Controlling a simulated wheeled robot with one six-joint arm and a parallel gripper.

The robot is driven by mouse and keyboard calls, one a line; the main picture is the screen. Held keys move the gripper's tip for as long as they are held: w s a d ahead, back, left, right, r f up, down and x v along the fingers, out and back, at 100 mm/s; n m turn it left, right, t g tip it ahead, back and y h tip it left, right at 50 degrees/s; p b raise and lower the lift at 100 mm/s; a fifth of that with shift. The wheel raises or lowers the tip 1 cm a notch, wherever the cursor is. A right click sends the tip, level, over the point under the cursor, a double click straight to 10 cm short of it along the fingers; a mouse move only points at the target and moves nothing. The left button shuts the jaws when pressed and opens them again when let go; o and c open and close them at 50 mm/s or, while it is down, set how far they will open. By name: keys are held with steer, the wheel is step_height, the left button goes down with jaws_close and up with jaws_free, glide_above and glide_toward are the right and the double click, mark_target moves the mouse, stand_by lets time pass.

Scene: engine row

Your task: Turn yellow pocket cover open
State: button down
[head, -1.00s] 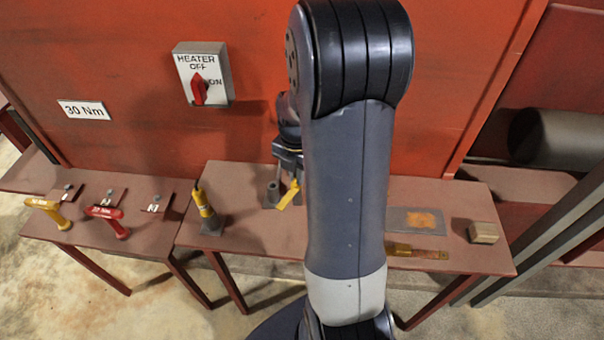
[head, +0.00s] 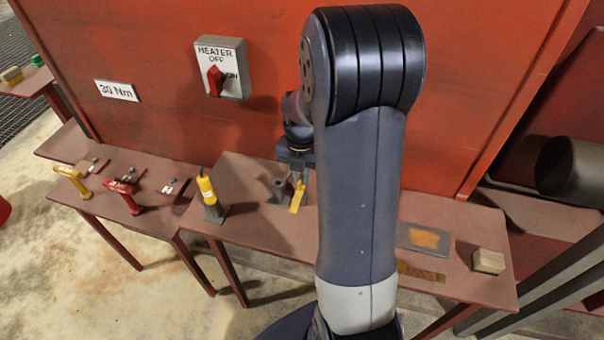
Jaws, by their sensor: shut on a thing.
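The yellow pocket cover (head: 296,198) is a small yellow strip above the middle table, tilted, left of my arm. My gripper (head: 298,184) points down at it and is shut on its upper part. The fingertips are small and partly dark, so the exact contact is hard to see. My arm hides the table to the right of the cover.
A yellow tool stands in a grey holder (head: 216,211) to the left. Yellow (head: 73,179) and red (head: 126,195) tools lie on the left table. A rusty plate (head: 424,238) and a tan block (head: 489,261) sit at right. The red wall with the heater switch (head: 217,79) rises behind.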

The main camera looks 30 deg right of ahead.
steer(key=c, duration=1.5)
jaws_free()
steer(key=shift+c, duration=0.2)
step_height(320, 180, up, 11)
steer(key=shift+f, duration=0.15)
step_height(320, 180, down, 11)
steer(key=shift+r, duration=0.15)
